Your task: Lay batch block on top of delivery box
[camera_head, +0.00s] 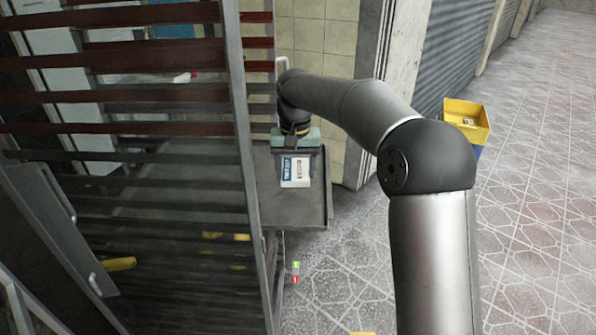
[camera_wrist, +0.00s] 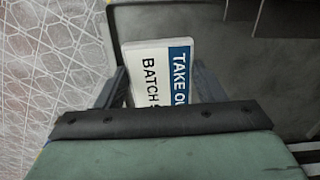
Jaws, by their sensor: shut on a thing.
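The batch block (camera_head: 295,172) is a small white and blue labelled block. In the wrist view the block (camera_wrist: 160,70) shows part of the words "TAKE O" and "BATCH" between my fingers. My gripper (camera_head: 296,152) is shut on it and holds it over a grey metal tray (camera_head: 316,207); the gap below it is hard to judge. The wrist view shows both dark fingers (camera_wrist: 162,90), one on each side of the block. A yellow-topped box (camera_head: 466,120) with a blue side stands on the floor at right; I cannot tell whether it is the delivery box.
A tall slatted metal rack (camera_head: 243,150) stands close left of my gripper. A tiled wall (camera_head: 325,40) and a pillar rise behind. Small red and green items (camera_head: 295,272) are near the tray's lower edge. The patterned floor (camera_head: 540,190) at right is mostly clear.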

